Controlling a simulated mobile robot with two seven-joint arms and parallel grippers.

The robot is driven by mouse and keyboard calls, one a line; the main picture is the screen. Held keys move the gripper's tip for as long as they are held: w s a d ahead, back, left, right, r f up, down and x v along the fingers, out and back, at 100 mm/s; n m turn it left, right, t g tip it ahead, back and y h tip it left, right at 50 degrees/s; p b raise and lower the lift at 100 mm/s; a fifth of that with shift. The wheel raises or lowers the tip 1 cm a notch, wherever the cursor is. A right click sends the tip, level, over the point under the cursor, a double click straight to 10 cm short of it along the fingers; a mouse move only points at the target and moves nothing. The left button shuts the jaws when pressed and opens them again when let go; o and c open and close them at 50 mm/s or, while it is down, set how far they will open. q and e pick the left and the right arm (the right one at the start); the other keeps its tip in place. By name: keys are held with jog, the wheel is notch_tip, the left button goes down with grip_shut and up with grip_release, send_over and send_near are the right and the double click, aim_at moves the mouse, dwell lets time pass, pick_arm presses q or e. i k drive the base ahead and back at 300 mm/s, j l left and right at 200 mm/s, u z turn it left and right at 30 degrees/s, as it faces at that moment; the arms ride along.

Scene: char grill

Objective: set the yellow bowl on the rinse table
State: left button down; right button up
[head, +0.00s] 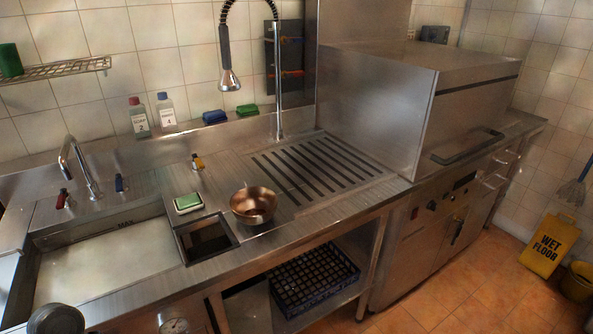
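A round copper-brown metal bowl (254,205) stands upright on the steel rinse table (330,207). It is the only bowl that I see, and its colour looks more copper than yellow. It sits just right of a square dark opening (206,238) and at the front left edge of the slatted drain area (318,165). The inside of the bowl looks empty. Nothing is touching it from above. Neither of my grippers shows in the head view.
A filled sink (110,260) lies left. A green-and-white sponge (188,202) lies behind the opening. A spray hose (228,78) hangs above. A big steel machine (400,100) stands right. A dark crate (310,280) sits below. A wet-floor sign (547,245) and yellow bucket (578,282) stand far right.

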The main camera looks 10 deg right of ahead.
aim_at(313, 165)
jog(key=i+l+u, duration=0.2)
jog(key=l, duration=1.7)
jog(key=l+u, duration=0.25)
jog(key=l, duration=1.65)
